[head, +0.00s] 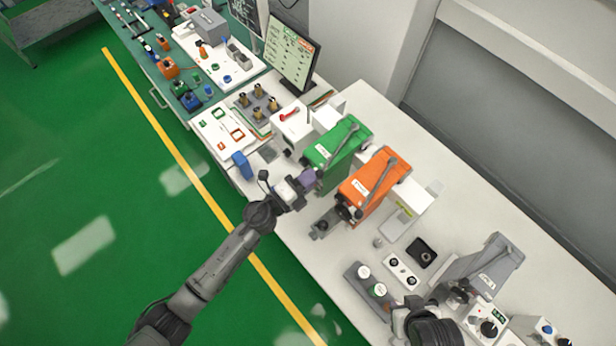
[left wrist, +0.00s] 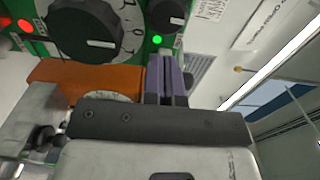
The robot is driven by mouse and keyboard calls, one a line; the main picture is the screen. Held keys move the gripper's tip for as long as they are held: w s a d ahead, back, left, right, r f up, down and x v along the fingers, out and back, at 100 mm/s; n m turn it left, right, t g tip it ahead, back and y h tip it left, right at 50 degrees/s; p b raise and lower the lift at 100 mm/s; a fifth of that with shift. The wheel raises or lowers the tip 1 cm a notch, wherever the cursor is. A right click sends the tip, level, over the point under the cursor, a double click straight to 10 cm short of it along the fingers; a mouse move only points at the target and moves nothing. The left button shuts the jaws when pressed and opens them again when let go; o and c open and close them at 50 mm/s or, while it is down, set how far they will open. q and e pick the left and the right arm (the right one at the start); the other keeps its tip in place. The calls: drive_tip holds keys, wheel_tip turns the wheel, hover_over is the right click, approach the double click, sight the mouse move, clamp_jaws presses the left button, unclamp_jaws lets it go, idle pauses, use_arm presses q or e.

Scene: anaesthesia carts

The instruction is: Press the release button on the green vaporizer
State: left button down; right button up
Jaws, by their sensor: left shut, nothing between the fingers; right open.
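The green vaporizer (head: 338,142) stands on the white counter, left of the orange vaporizer (head: 372,185). In the left wrist view the green vaporizer's front (left wrist: 130,22) shows a large black dial (left wrist: 88,25), a smaller dark knob, a red round spot (left wrist: 25,25) and a small green round spot (left wrist: 157,40). My left gripper (head: 308,179) is shut and empty at the lower front of the green vaporizer. Its purple fingers (left wrist: 166,70) show just below the green spot; contact cannot be told. My right gripper (head: 416,303) is open at the lower right, its fingers mostly hidden.
A grey vaporizer (head: 485,265) stands near my right gripper. A tray with round caps (head: 370,285) lies left of it. A monitor (head: 290,52) stands behind the green vaporizer. An orange part (left wrist: 85,72) lies close below the dial in the left wrist view.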

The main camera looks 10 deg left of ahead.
use_arm(q)
drive_tip(key=b+v, duration=0.2)
drive_tip(key=v, duration=1.1)
drive_tip(key=shift+s, duration=0.15)
drive_tip(key=shift+a+f, duration=0.1)
drive_tip(key=shift+a, duration=0.05)
